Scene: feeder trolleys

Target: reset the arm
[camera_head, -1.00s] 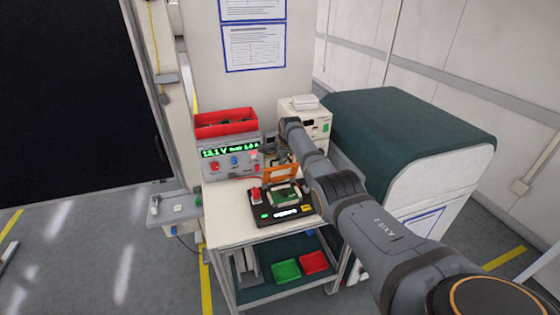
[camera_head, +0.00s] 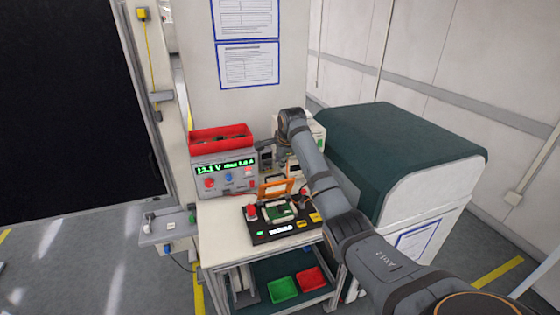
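My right arm reaches in from the lower right, over the right side of the white workbench (camera_head: 222,238). Its wrist is raised above the back of the bench. My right gripper (camera_head: 278,160) is small and dark below the wrist, in front of the white box and partly hidden by my arm. Whether its fingers are open or shut is not clear, and no held object shows. My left gripper is not in view.
A black fixture (camera_head: 262,236) with a green board and raised orange frame sits on the bench. Behind stand a power supply (camera_head: 214,184) with a red bin (camera_head: 220,140) on top and a white box (camera_head: 318,128). A green-topped machine (camera_head: 400,150) stands right.

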